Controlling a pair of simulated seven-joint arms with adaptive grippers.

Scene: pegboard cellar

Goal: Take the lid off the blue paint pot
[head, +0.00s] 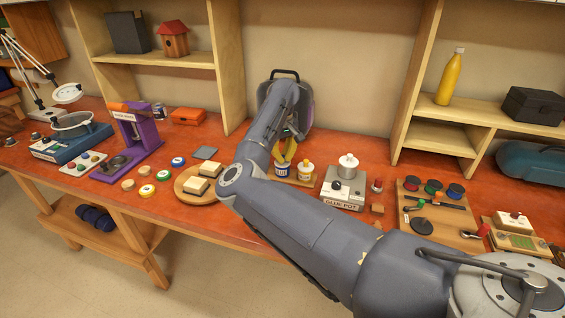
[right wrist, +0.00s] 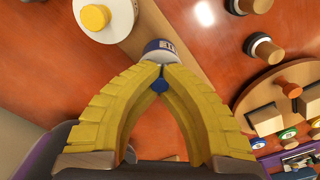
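The blue paint pot (head: 282,170) is a small white pot with a blue label band. It stands on a wooden board on the red bench; its labelled side also shows in the right wrist view (right wrist: 160,46). My right gripper (head: 283,159) reaches down over it from above. In the right wrist view its yellow fingers (right wrist: 161,68) close together at the tips around a small blue knob (right wrist: 158,86), which looks like the lid's. The fingers hide most of the lid, and I cannot tell whether it is seated on the pot. My left gripper is out of view.
The glue pot (head: 343,188) is farther right. A round wooden board (head: 181,190) with pale blocks lies at the left. A shelf upright (head: 229,70) stands behind.

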